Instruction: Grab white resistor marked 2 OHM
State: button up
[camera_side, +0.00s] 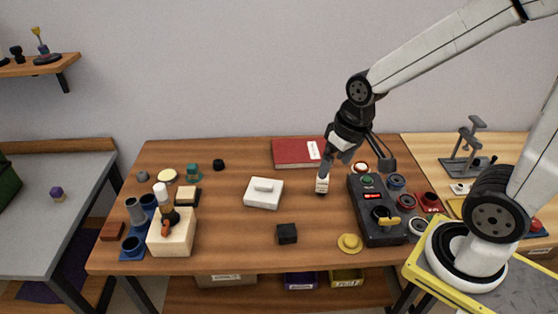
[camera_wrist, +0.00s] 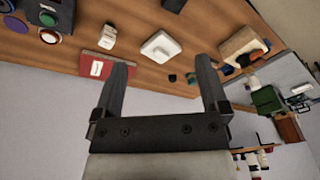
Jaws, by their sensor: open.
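The white resistor (camera_side: 322,184) looks like a small pale block with dark marking, too small to read. It is on the table just below my gripper's left finger in the side view. It also shows in the wrist view (camera_wrist: 107,36), left of the space between the fingers. My gripper (camera_side: 354,167) is open and empty above the table. One finger hangs over the resistor and the other is over the dark control box. In the wrist view, my gripper (camera_wrist: 162,64) has its two fingers wide apart with nothing between them.
A dark control box (camera_side: 375,222) stands right of the resistor. A red book (camera_side: 291,153) lies behind it. A white block with a raised top (camera_side: 263,198) is to the left, and a black cube (camera_side: 287,233) in front. The table middle is largely free.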

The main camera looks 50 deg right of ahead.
jog(key=d+f+m+g+y, duration=0.1)
jog(key=d+m, duration=0.1)
jog(key=m, duration=0.2)
jog(key=r+m+t+y, duration=0.1)
jog(key=m+t+y, duration=0.7)
jog(key=m, duration=1.6)
send_over(322, 185)
jog(key=s+d, duration=0.4)
jog(key=d, duration=0.1)
jog(key=t+h, duration=0.2)
jog(key=f, duration=2)
jog(key=shift+w+a+f, duration=0.15)
jog(key=shift+a+f, duration=0.05)
jog(key=shift+f, duration=0.5)
jog(key=shift+x, duration=1.3)
jog(key=shift+a, duration=0.1)
jog(key=shift+x, duration=2.55)
jog(key=shift+w+r, duration=0.1)
